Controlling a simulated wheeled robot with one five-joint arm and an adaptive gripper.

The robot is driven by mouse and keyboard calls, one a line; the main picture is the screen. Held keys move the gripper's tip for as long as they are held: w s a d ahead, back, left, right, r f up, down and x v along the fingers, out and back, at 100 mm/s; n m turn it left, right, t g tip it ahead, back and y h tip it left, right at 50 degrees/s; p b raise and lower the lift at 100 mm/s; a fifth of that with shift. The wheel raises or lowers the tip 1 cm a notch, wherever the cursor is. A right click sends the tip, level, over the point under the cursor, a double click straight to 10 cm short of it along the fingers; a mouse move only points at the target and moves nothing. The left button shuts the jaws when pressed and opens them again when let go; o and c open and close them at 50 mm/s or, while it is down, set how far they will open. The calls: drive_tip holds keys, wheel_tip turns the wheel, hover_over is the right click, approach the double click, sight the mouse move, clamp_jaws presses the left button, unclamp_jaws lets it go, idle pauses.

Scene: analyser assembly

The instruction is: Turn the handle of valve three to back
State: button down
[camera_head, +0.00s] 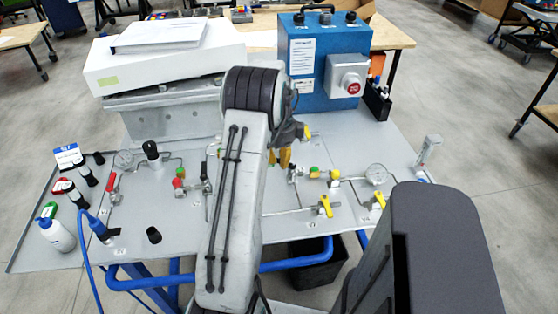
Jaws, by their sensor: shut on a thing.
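My gripper (281,157) is at the middle of the grey panel (262,229), beyond my arm, and only its yellow fingertips show clearly. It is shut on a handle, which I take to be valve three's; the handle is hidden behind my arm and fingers. I cannot read the handle's direction. To the right, valves with yellow handles (325,206) and (379,199) stand on the panel. To the left are a red-handled valve (111,184) and a small valve (206,178) on the piping.
A blue control box (322,65) with a red button (353,88) stands behind the valves. A white box (165,65) is at the back left. A white bottle (56,234) is at the left edge.

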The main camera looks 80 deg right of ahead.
drive_tip(key=m, duration=0.3)
drive_tip(key=d+m, duration=0.1)
drive_tip(key=shift+s+d+f+m+p, duration=0.1)
drive_tip(key=shift+s+f+m+p, duration=0.15)
drive_tip(key=shift+s+m+p, duration=0.1)
drive_tip(key=m, duration=0.2)
drive_tip(key=s+d+m, duration=0.1)
drive_tip(key=m, duration=0.2)
drive_tip(key=shift+s+d+f, duration=0.1)
drive_tip(key=shift+s, duration=0.1)
drive_tip(key=shift+m, duration=0.25)
drive_tip(key=c, duration=1.5)
unclamp_jaws()
drive_tip(key=o, duration=0.5)
drive_tip(key=shift+d+r+p, duration=0.2)
drive_tip(key=shift+p, duration=0.1)
drive_tip(key=shift+r, duration=0.15)
wheel_tip(320, 180, up, 12)
drive_tip(key=shift+f, duration=0.15)
